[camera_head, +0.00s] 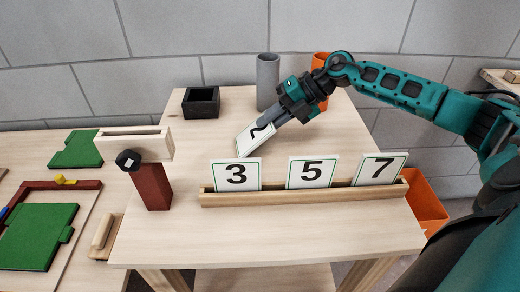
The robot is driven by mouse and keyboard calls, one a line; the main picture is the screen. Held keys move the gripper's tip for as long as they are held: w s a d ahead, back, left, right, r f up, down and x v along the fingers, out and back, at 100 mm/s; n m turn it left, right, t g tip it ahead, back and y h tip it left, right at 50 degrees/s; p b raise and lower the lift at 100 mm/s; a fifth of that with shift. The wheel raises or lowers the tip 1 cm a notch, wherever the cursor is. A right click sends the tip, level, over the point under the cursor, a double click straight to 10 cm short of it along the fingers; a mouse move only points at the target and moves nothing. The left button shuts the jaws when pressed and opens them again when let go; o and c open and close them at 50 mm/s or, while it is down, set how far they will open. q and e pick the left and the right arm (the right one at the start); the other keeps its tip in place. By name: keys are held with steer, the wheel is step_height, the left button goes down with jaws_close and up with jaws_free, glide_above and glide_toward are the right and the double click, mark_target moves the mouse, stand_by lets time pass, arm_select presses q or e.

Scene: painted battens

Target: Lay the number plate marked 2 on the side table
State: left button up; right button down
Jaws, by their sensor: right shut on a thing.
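The number plate marked 2 (246,142) is white with a black digit, partly covered by my right gripper. My right gripper (266,124) is shut on its upper edge. The plate is tilted, behind the rack and left of its middle, over the pale wooden table (190,230). I cannot tell whether its lower edge touches the tabletop. Plates marked 3 (236,176), 5 (311,173) and 7 (380,170) stand in the wooden rack (300,193). My left gripper is not in view. Which surface is the side table is not marked.
A black box (201,103), a grey cylinder (268,80) and an orange cylinder (321,61) stand at the back. A red-brown post (152,187) is at the left edge, beside a slotted wooden block (138,142). An orange bin (428,205) is at right. The front tabletop is clear.

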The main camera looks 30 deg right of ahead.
steer(key=c, duration=1.3)
jaws_free()
steer(key=shift+p+v, duration=1.3)
steer(key=shift+v, duration=2.75)
steer(key=r+p, duration=0.2)
steer(key=d+r+p, duration=0.1)
steer(key=r, duration=0.2)
steer(key=s+d+r+p, duration=0.1)
steer(key=r+p, duration=0.1)
steer(key=r, duration=0.1)
steer(key=shift+p, duration=0.35)
steer(key=shift+f, duration=0.1)
